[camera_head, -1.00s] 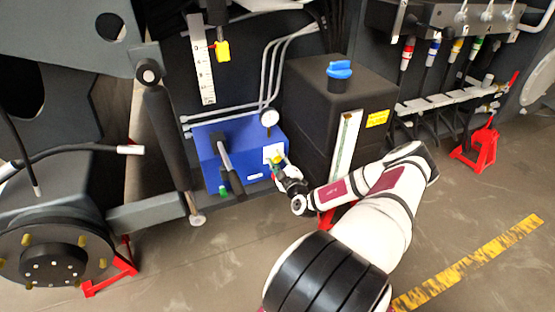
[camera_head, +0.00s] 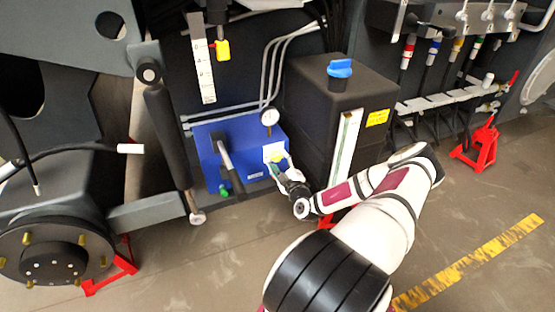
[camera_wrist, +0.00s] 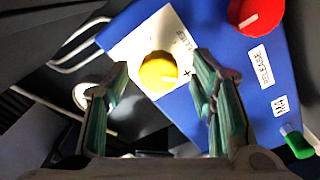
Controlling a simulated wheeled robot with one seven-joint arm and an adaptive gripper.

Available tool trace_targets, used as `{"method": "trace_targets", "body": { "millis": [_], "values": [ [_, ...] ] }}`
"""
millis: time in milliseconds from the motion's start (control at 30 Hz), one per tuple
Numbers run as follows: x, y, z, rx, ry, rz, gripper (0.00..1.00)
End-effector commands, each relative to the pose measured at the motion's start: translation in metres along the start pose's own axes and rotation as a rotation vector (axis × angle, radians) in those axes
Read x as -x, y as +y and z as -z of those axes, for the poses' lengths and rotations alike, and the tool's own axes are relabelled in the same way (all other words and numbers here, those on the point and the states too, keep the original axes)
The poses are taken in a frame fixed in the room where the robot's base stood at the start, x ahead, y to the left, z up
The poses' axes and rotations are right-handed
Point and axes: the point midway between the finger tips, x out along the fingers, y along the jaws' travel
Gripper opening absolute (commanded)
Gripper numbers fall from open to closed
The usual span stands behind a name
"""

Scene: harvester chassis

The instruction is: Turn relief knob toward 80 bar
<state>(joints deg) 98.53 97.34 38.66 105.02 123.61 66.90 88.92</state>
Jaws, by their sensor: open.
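The yellow relief knob (camera_wrist: 159,72) sits on a white plate with a plus mark on the blue pump unit (camera_head: 208,152). My gripper (camera_wrist: 160,80) is open, with one finger on each side of the knob's outline. I cannot tell whether the fingers touch it. In the head view my gripper (camera_head: 280,168) is at the right part of the blue front. A round white gauge (camera_head: 269,117) stands on top of the unit; its reading is too small to make out.
A red knob (camera_wrist: 257,14) with a RELEASE label and a green-tipped part (camera_wrist: 298,145) are near my gripper. A black pump lever (camera_head: 226,160) stands left of it. The black tank (camera_head: 310,110) with a blue cap is close on the right. Open floor lies in front.

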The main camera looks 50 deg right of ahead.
Motion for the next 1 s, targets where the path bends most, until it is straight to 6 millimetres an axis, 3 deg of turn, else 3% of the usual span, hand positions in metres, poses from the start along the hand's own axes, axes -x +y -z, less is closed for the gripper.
{"method": "trace_targets", "body": {
  "millis": [300,500,1000],
  "values": [
    [0.065,0.000,-0.001,-0.002,-0.002,0.001,0.51],
    [0.093,0.000,-0.001,0.001,-0.001,0.001,0.51],
    [0.102,0.000,0.000,0.000,0.000,0.000,0.51]
  ]
}}
